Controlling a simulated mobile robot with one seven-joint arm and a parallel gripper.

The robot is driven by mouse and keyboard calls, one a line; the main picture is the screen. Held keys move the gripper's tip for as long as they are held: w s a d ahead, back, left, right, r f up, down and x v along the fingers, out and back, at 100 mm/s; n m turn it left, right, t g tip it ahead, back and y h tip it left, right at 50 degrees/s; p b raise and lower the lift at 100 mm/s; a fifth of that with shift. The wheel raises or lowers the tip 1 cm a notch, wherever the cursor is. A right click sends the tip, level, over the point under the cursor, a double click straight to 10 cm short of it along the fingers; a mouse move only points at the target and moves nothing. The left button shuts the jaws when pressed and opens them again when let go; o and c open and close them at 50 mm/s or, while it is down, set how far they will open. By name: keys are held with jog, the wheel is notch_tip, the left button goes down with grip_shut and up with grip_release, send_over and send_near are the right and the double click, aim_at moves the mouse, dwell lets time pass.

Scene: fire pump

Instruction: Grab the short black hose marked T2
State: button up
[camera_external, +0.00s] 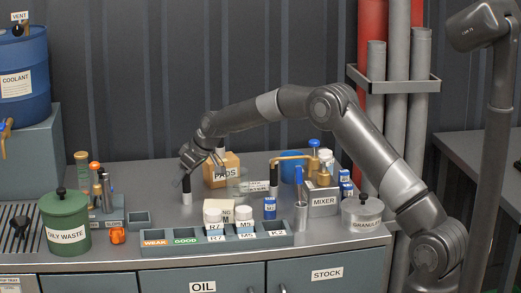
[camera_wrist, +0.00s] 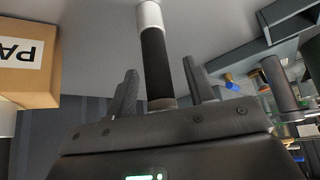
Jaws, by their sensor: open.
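A short black hose (camera_external: 186,184) with a pale lower end stands upright on the grey bench, below my gripper (camera_external: 188,170). In the wrist view the black hose (camera_wrist: 154,55) runs between the two fingers of my gripper (camera_wrist: 160,88), its silvery end pointing away from my palm. The fingers are apart, with a gap visible on each side of the hose. No T2 mark is legible. A second dark upright piece (camera_external: 274,172) stands farther right on the bench, near the brass tap; its mark is not legible either.
A PADS box (camera_external: 222,172) stands close behind my gripper, to its right. A sorting tray (camera_external: 215,239) with white jars is in front. A green OILY WASTE bin (camera_external: 66,222) and small bottles are at left. The MIXER (camera_external: 324,198) stands at right.

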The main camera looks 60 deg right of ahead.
jog(key=shift+c, duration=0.4)
grip_shut()
